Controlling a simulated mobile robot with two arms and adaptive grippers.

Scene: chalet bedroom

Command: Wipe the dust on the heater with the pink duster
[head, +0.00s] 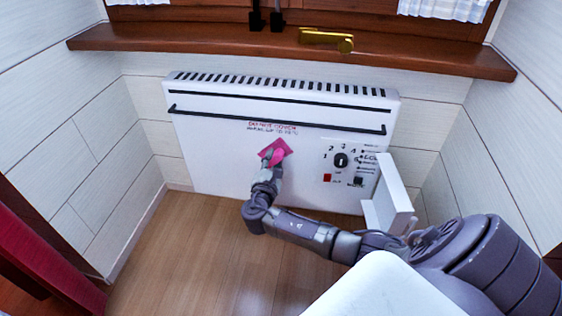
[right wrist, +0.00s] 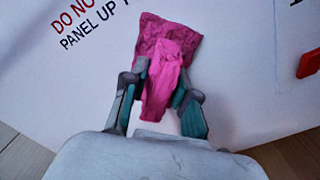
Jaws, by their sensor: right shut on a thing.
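The white heater (head: 220,150) is mounted on the wall below the wooden sill. It has a slotted top grille, a dark bar and a control knob with red and black switches. The pink duster (head: 276,150) lies against the heater's front panel, just below the red warning text. My right gripper (head: 270,166) is shut on the duster, close in front of the panel. The right wrist view shows the duster (right wrist: 168,42) between the fingers (right wrist: 160,95), its cloth spread beyond them near the text. No dust can be made out on the heater. My left gripper is not in view.
A brown wooden sill (head: 200,40) juts out above the heater, with a brass handle (head: 326,39) over it. A white bracket-like panel (head: 392,195) stands at the heater's right. Walls close in on both sides. Wood floor (head: 190,250) is clear below left.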

